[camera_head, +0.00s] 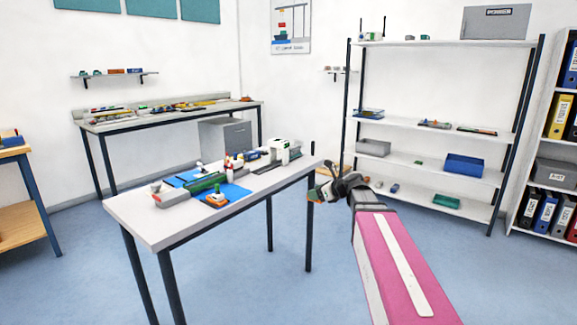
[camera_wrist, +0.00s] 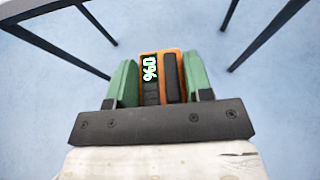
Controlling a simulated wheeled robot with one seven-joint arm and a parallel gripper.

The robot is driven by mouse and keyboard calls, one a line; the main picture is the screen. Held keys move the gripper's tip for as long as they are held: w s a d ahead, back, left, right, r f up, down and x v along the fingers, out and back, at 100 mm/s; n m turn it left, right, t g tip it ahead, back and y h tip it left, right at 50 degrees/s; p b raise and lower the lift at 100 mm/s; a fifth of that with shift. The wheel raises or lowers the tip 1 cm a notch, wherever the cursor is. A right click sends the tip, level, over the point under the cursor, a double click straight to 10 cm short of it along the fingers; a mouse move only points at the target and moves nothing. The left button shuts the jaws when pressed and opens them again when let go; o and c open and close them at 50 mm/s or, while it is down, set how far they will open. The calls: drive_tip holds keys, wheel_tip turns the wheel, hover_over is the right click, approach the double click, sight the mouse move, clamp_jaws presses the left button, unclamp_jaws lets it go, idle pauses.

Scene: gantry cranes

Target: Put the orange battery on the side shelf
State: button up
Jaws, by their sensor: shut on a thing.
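The orange battery (camera_wrist: 162,77) is between the green fingers of my gripper (camera_wrist: 163,84) in the wrist view. In the head view my gripper (camera_head: 320,194) is just off the right end of the white worktable (camera_head: 165,227), above the floor; the battery is hard to make out there. Which shelf is the side shelf is not clear. A small wall shelf (camera_head: 115,75) is at the left, another (camera_head: 338,71) is near the middle, and a tall shelf rack (camera_head: 430,131) stands at the right.
The worktable bears a blue mat (camera_head: 236,192), an orange-and-white item (camera_head: 216,197) and several small tools. A long bench (camera_head: 170,122) stands behind. The rack holds grey, blue (camera_head: 464,165) and green bins. A binder shelf is at far right. Blue floor is open between table and rack.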

drive_tip(key=s+d+f, duration=0.4)
drive_tip(key=s+d, duration=0.4)
drive_tip(key=s, duration=0.3)
drive_tip(key=shift+s+f, duration=0.35)
drive_tip(key=shift+f, duration=0.05)
